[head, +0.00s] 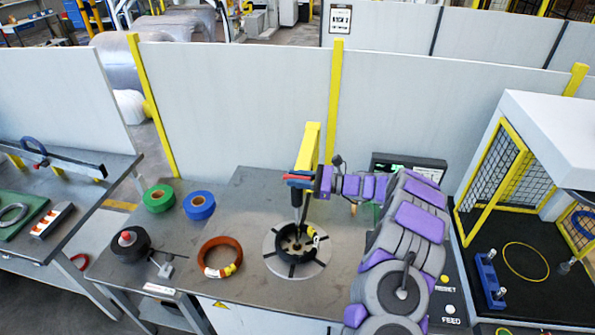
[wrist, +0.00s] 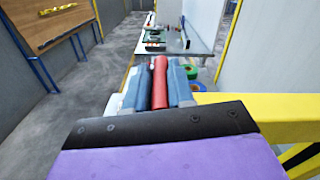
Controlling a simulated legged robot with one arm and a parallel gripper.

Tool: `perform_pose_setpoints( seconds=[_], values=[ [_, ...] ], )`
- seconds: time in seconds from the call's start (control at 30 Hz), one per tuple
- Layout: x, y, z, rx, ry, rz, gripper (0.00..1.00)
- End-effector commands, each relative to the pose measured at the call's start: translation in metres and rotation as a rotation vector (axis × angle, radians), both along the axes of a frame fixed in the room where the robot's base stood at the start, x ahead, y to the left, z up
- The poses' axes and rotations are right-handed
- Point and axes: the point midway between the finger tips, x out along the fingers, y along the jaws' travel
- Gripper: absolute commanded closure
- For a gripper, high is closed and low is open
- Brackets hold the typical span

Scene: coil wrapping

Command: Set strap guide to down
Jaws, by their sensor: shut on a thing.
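The strap guide appears to be the yellow arm (head: 308,146) with a dark rod (head: 297,197) pointing down over the round turntable (head: 284,268); the yellow arm also shows at the right of the wrist view (wrist: 275,112). A red bar-shaped handle (wrist: 159,82) lies between the blue-grey finger pads. My gripper (head: 300,180) is shut on this red handle, beside the yellow arm and above the turntable. Its fingers also show in the wrist view (wrist: 160,90). How the handle joins the guide is hidden by my gripper.
An orange-brown coil (head: 219,258) lies left of the turntable, with green (head: 158,198) and blue (head: 199,205) tape rolls behind it. A black control box (head: 410,168) stands behind my arm. A caged station (head: 510,190) stands at right. Grey panels (head: 235,105) close off the back.

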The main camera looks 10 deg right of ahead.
Motion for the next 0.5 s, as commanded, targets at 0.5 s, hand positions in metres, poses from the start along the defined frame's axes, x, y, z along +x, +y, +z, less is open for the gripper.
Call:
perform_pose_setpoints(
  seconds=[0.5],
  values=[
    [0.0018, -0.0014, -0.0044, -0.002, -0.003, -0.007, 0.69]
  ],
)
